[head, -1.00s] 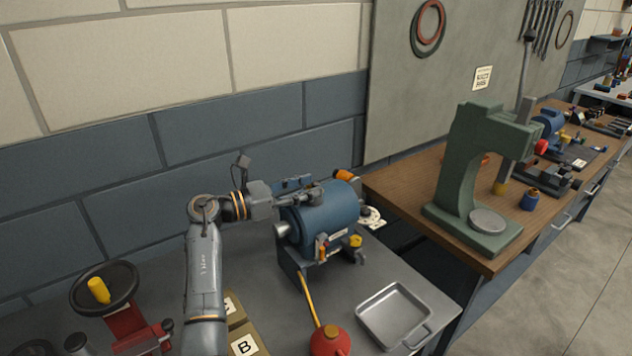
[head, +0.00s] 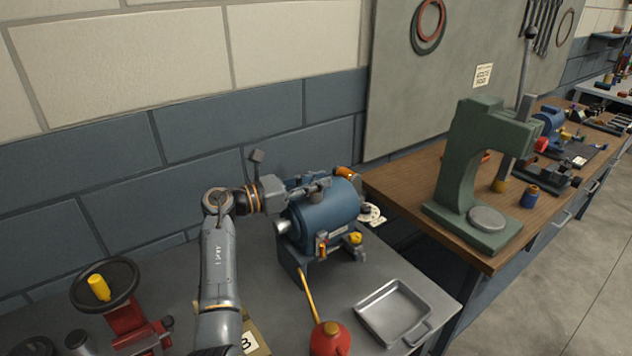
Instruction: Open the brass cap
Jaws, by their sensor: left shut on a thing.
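A blue cylindrical casing (head: 322,212) lies on a dark stand on the grey bench. An orange-brass cap (head: 345,173) shows at its upper far end. My left gripper (head: 322,186) reaches across the top of the casing from the left, its fingers shut at the near side of this cap. The contact is small and partly hidden behind the fingers. A yellow knob (head: 355,238) and a small red-and-orange fitting (head: 322,243) sit low on the casing's front. My right gripper is not in view.
A red oil can (head: 331,341) with a yellow spout and an empty metal tray (head: 393,312) stand in front of the casing. A red device with a black handwheel (head: 105,284) is at left. A green press (head: 470,165) stands on the wooden bench at right.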

